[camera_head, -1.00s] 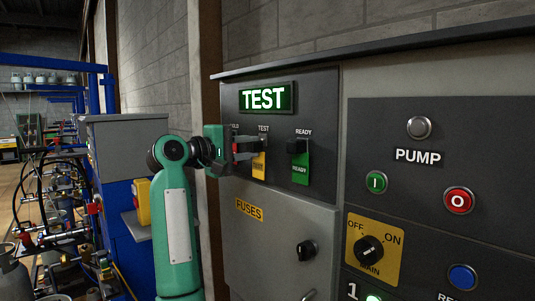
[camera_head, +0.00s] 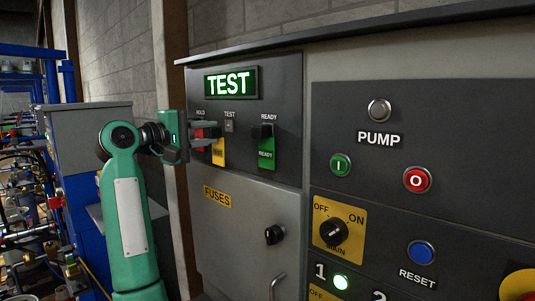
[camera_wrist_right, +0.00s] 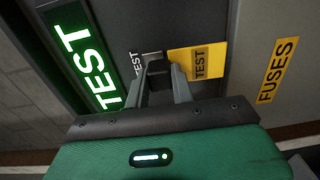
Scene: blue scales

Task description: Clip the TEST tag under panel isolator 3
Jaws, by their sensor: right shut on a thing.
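The yellow TEST tag (camera_head: 218,152) is held in my right gripper (camera_head: 213,131), just in front of the panel and below the small TEST hook (camera_head: 229,126). The hook shows bare in the head view. In the right wrist view the fingers (camera_wrist_right: 160,75) are closed at the tag's dark clip end, and the yellow plate (camera_wrist_right: 185,60) sticks out beside them. A numeral 1 (camera_head: 320,271) and part of a 2 show at the lower edge of the head view. No 3 is in view. My left gripper is not in view.
A green READY tag (camera_head: 266,152) hangs right of the TEST hook. A red part (camera_head: 200,132) shows at HOLD, partly behind my fingers. The fuses door has a black knob (camera_head: 274,235) and handle (camera_head: 277,286). The MAIN switch (camera_head: 334,232) and PUMP buttons (camera_head: 340,165) stick out at right.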

